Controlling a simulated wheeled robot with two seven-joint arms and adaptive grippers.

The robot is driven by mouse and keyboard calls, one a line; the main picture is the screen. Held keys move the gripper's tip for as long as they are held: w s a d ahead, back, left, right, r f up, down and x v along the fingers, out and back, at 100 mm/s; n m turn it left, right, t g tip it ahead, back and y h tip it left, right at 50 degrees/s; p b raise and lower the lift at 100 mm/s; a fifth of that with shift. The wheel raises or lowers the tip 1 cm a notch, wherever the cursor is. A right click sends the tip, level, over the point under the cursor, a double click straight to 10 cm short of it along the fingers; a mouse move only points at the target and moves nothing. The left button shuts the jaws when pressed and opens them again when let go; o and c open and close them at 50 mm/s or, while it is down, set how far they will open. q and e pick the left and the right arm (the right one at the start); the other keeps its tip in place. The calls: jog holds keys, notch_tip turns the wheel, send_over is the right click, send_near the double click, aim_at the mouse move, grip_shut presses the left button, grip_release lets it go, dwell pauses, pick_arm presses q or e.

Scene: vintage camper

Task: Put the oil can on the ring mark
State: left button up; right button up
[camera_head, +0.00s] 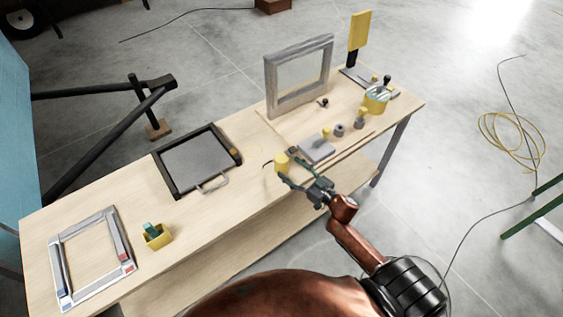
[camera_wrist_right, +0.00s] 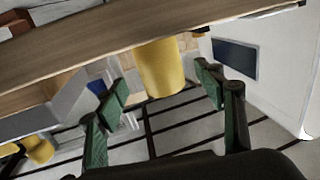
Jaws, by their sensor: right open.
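A small yellow can-like object (camera_head: 281,162), which may be the oil can, is near the front edge of the wooden table. My right gripper (camera_head: 288,168) is open, with its green fingertips on either side of this object. In the right wrist view the yellow object (camera_wrist_right: 160,68) shows between the two open fingers (camera_wrist_right: 165,82), and no grip on it shows. A thin dark curved line (camera_head: 267,164) lies just left of it; I cannot tell whether this is the ring mark. My left gripper is not in view.
On the table (camera_head: 240,193) are a dark-framed tray (camera_head: 195,165), a grey upright frame (camera_head: 298,75), a flat frame (camera_head: 90,260) and a yellow box (camera_head: 157,237). A grey block (camera_head: 316,148), small knobs and a yellow tin (camera_head: 376,104) stand right of my gripper.

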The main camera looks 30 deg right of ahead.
aim_at(287, 166)
jog(key=x, duration=0.5)
jog(key=shift+f, duration=0.1)
jog(key=shift+w, duration=0.2)
jog(key=shift+a, duration=0.1)
jog(key=c, duration=1.5)
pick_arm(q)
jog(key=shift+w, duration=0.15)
pick_arm(e)
jog(key=shift+o, duration=0.2)
